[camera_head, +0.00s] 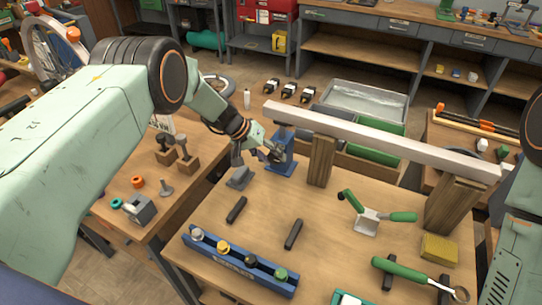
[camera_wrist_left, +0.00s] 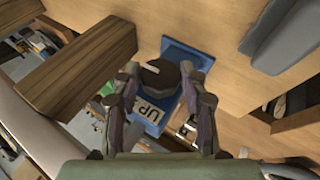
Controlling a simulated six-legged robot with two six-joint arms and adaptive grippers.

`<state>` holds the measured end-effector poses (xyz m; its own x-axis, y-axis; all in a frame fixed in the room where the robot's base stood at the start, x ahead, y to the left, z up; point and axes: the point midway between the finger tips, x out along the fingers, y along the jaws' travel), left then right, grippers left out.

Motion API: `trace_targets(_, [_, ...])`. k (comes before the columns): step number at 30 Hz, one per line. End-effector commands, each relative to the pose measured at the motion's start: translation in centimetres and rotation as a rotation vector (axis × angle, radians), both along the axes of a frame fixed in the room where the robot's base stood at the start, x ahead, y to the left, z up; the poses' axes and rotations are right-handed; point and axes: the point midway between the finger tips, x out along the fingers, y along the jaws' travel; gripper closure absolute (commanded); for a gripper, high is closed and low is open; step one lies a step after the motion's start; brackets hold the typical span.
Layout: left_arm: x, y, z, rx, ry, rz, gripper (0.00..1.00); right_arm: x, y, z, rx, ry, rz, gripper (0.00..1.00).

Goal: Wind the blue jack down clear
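The blue jack (camera_head: 281,163) stands on the wooden table under the left part of a long pale beam (camera_head: 385,137). The beam lies across two upright wooden blocks (camera_head: 320,160). Whether the jack's top touches the beam cannot be told. My left gripper (camera_head: 266,152) is at the jack's near left side. In the left wrist view its fingertips (camera_wrist_left: 159,72) close on both sides of a dark round knob (camera_wrist_left: 161,77) in front of the blue jack (camera_wrist_left: 185,55), which carries an "UP" label. My right gripper is out of view.
A grey stand (camera_head: 239,178) is left of the jack. A second wooden block (camera_head: 453,205) stands at the right.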

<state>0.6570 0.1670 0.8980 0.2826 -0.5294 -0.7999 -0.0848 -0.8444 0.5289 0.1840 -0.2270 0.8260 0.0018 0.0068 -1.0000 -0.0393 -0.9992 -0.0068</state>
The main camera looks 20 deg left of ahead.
Motion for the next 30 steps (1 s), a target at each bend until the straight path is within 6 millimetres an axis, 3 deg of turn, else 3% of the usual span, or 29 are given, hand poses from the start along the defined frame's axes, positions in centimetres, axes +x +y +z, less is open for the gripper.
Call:
trace_targets(7, [-0.1, 0.0, -0.1, 0.000, 0.002, -0.001, 0.36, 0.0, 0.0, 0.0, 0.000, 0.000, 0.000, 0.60])
trace_targets(17, [0.0, 0.1, 0.2, 0.000, 0.000, 0.000, 0.36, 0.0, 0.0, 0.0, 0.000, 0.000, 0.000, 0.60])
trace_targets(23, [-0.6, 1.4, 2.1, -0.001, -0.001, 0.003, 0.36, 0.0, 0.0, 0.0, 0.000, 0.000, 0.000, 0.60])
trace_targets(30, [-2.0, 4.0, 6.1, -0.002, -0.002, 0.003, 0.36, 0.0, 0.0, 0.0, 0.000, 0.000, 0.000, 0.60])
